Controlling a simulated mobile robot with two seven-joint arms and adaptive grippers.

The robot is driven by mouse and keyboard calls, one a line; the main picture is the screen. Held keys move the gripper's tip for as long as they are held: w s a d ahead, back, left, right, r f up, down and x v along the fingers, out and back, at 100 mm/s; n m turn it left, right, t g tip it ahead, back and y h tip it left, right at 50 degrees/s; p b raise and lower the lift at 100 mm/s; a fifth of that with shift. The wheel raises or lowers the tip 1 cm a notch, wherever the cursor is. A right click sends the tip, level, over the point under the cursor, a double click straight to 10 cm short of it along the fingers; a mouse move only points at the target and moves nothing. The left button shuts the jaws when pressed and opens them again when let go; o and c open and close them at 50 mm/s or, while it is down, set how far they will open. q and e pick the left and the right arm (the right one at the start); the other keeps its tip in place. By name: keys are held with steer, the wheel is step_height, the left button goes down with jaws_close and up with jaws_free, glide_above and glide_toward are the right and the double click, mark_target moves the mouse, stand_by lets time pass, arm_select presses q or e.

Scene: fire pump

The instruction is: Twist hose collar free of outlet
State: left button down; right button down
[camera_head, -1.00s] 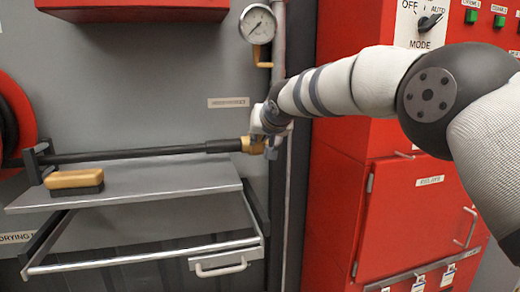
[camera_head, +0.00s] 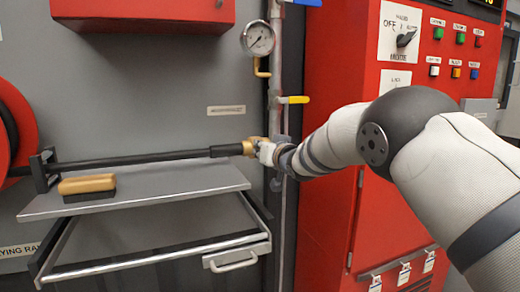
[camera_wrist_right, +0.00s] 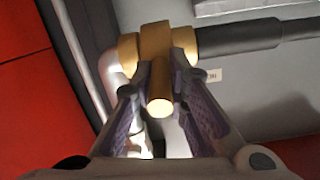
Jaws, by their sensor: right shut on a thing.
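A brass hose collar (camera_head: 249,147) sits at the right end of a black hose (camera_head: 150,157), by the grey vertical pipe. In the right wrist view the collar (camera_wrist_right: 153,42) has a brass lug (camera_wrist_right: 160,104) pointing toward the camera. My right gripper (camera_head: 266,152) comes in from the right at the collar. In the wrist view its fingers (camera_wrist_right: 160,95) are shut on the lug, one on each side. The outlet behind the collar is mostly hidden, so I cannot tell whether the two are joined. My left gripper is not in view.
A pressure gauge (camera_head: 258,38) and a yellow-handled valve (camera_head: 292,100) are on the pipe above. A grey shelf (camera_head: 150,190) below the hose bears a yellow brush (camera_head: 87,184). The red cabinet (camera_head: 335,190) stands close on the right.

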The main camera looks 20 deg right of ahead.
steer(key=shift+r, duration=0.3)
steer(key=c, duration=1.6)
jaws_free()
steer(key=shift+w, duration=0.1)
steer(key=shift+o, duration=0.2)
steer(key=shift+f, duration=0.15)
steer(key=s+r, duration=0.1)
steer(key=s, duration=1.1)
steer(key=shift+r, duration=0.2)
steer(key=shift+d, duration=0.15)
